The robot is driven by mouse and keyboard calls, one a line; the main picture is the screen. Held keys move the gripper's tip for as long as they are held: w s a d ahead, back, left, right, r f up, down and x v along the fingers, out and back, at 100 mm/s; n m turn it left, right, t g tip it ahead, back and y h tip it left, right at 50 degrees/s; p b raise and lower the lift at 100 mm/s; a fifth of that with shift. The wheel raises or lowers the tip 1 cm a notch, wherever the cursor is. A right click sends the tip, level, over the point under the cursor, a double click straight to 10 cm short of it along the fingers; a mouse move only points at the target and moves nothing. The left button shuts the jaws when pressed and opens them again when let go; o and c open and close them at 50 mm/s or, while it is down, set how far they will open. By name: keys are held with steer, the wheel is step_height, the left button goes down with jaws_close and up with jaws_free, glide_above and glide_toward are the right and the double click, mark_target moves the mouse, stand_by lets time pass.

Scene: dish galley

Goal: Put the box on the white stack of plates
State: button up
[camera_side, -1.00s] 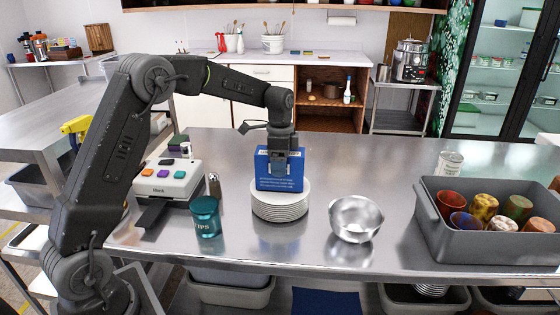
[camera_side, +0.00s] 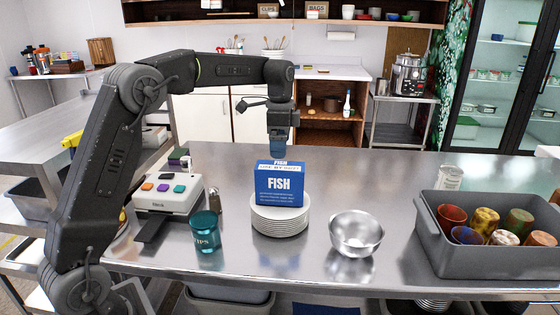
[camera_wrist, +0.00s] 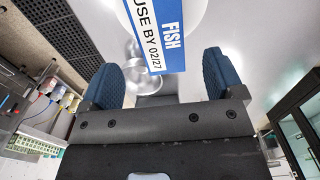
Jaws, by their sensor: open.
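The blue box (camera_side: 280,187), printed "FISH", stands upright on the white stack of plates (camera_side: 280,219) in the side view. My gripper (camera_side: 279,147) is open above the box, with a small gap between fingertips and box top. In the wrist view, the fingers of my gripper (camera_wrist: 160,80) are wide apart and nothing is between them. The top of the box (camera_wrist: 155,35), with "USE BY 02/27" on it, lies ahead of them. Part of the plate stack (camera_wrist: 188,18) shows behind the box.
A steel bowl (camera_side: 356,233) stands right of the plates. A teal cup (camera_side: 205,231) and a white device with coloured buttons (camera_side: 165,194) are to the left. A grey bin (camera_side: 470,260) with several coloured cups is at the right. The table behind the plates is clear.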

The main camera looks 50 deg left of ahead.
step_height(320, 180, up, 2)
steer(key=s+d+r+n+t, duration=0.4)
steer(key=s+d, duration=0.4)
steer(key=s, duration=0.5)
steer(key=s+d+f+n, duration=0.2)
steer(key=s+f, duration=0.1)
steer(key=s, duration=0.5)
steer(key=s+d+f+n+t, duration=0.1)
steer(key=s+d+f+n, duration=0.2)
steer(key=s, duration=0.5)
steer(key=shift+d+t, duration=0.2)
steer(key=shift+t, duration=0.1)
